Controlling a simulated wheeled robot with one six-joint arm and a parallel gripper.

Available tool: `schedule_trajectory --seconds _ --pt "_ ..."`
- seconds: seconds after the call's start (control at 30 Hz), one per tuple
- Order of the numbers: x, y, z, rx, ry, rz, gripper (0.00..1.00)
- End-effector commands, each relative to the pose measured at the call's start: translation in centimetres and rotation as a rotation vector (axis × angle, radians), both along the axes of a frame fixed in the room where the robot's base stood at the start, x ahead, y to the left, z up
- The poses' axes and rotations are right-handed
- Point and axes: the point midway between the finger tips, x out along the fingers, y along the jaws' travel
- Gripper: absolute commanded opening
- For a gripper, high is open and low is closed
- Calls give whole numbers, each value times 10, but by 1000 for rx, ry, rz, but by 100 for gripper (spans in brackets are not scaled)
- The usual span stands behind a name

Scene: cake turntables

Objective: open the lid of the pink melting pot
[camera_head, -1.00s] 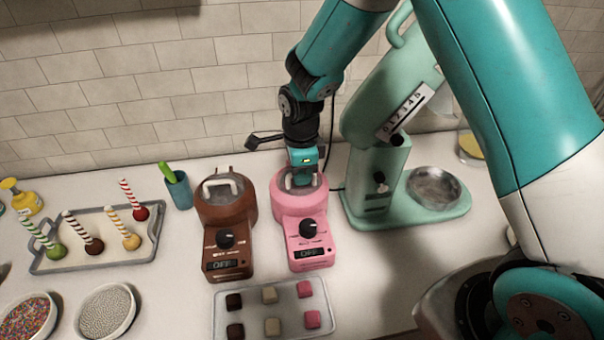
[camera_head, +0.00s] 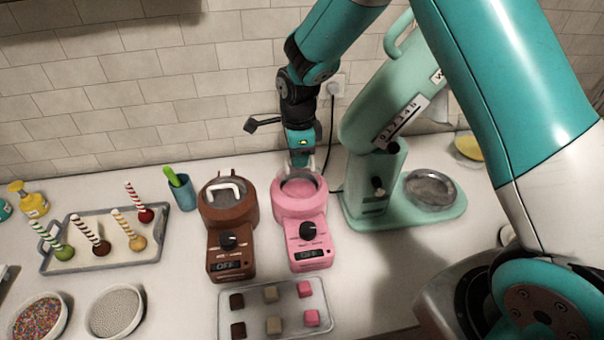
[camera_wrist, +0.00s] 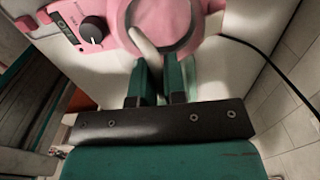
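The pink melting pot (camera_head: 312,232) stands on the counter, right of the brown one. My gripper (camera_head: 301,165) is just above the back of this pot. In the wrist view, the white lid handle (camera_wrist: 145,45) runs down between the two green fingers of my gripper (camera_wrist: 160,75), which look closed on it. The pot's pink rim shows behind the handle. The lid appears raised at the back, but the arm and fingers hide much of it, so its exact tilt cannot be told.
The brown melting pot (camera_head: 230,252) stands close on the left and the mint-green mixer (camera_head: 372,185) close on the right. A tray of small blocks (camera_head: 290,292) lies in front. The tiled wall (camera_head: 180,100) and a black cord (camera_wrist: 262,55) are behind.

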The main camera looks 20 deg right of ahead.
Motion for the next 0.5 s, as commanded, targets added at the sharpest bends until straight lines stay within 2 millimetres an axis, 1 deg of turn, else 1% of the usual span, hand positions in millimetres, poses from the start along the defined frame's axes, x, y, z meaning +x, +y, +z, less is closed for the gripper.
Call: schedule_trajectory --seconds 0.17,0.4,0.5 --pt "5 -1 5 0 -1 1 7" --pt "19 -4 16 1 -1 -1 8" --pt "22 -5 17 0 1 0 8"
